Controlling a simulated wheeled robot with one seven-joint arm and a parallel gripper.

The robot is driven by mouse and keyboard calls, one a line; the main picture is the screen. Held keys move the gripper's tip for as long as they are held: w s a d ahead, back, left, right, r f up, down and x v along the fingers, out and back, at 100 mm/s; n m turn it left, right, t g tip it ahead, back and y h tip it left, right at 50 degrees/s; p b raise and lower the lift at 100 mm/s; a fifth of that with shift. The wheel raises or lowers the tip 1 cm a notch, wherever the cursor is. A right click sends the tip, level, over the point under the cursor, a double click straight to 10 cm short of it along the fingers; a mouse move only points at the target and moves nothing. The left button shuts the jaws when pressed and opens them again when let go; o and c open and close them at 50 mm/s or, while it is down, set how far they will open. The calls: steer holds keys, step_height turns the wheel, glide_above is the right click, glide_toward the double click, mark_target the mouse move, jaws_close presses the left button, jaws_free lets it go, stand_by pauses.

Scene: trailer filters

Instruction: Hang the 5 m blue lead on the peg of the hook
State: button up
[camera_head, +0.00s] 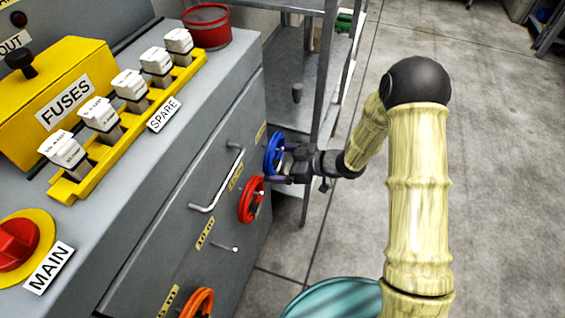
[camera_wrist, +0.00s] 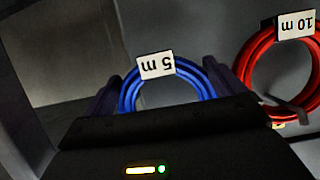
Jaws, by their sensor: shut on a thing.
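The blue lead (camera_head: 272,153) is a coil at the far end of the grey cabinet's front. In the wrist view the coil (camera_wrist: 128,92) carries a white tag (camera_wrist: 157,65) reading "5 m", upside down. My gripper (camera_head: 284,166) is shut on the blue lead, with a dark finger on each side of the coil in the wrist view (camera_wrist: 163,92). A thin bare metal peg (camera_head: 228,248) sticks out of the cabinet front, nearer than the blue lead. Whether a peg passes through the blue coil is hidden.
A red coil (camera_head: 251,200), tagged "10 m" in the wrist view (camera_wrist: 294,24), hangs close beside the blue one. A handle (camera_head: 217,180) juts out. A metal shelf (camera_head: 322,75) stands behind; open floor (camera_head: 490,180) lies right.

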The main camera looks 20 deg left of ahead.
steer(key=shift+s+a+f, duration=0.15)
steer(key=shift+a+f, duration=0.1)
steer(key=shift+a, duration=0.15)
steer(key=shift+f, duration=0.15)
steer(key=shift+d, duration=0.1)
steer(key=o, duration=0.8)
steer(key=shift+d+r+p, duration=0.25)
steer(key=shift+d+p, duration=0.1)
steer(key=shift+d, duration=0.1)
steer(key=p+v, duration=0.5)
steer(key=v, duration=1.1)
steer(key=shift+s+d, duration=0.1)
steer(key=shift+d, duration=0.05)
